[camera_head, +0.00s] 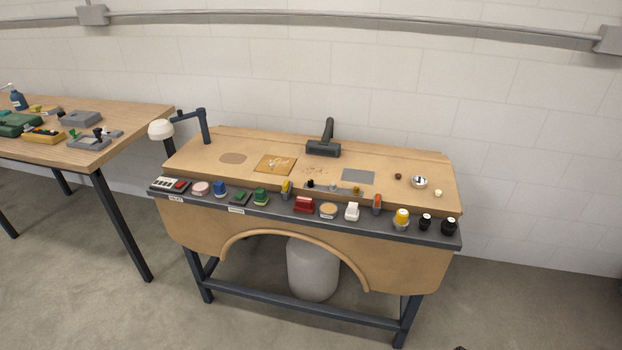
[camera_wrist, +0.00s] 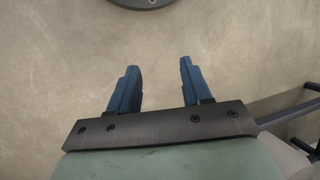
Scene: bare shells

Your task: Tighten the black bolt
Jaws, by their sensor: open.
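My gripper (camera_wrist: 160,66) shows in the wrist view with its two blue fingers apart and nothing between them. It points at bare grey floor, away from the bench top. In the head view, a small black piece (camera_head: 310,184) stands on a grey strip (camera_head: 333,188) at the front middle of the workbench. It may be the black bolt, but it is too small to tell. A brass-coloured piece (camera_head: 357,190) stands at the strip's right end. My gripper is not clearly seen in the head view.
The workbench (camera_head: 210,175) has a dark front ledge (camera_head: 280,206) crowded with buttons and switches, including black knobs (camera_head: 448,226) at right. A lamp (camera_head: 161,130) stands at its left. A second table (camera_head: 140,118) holds several devices. A grey drum (camera_head: 313,270) sits underneath. Floor in front is clear.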

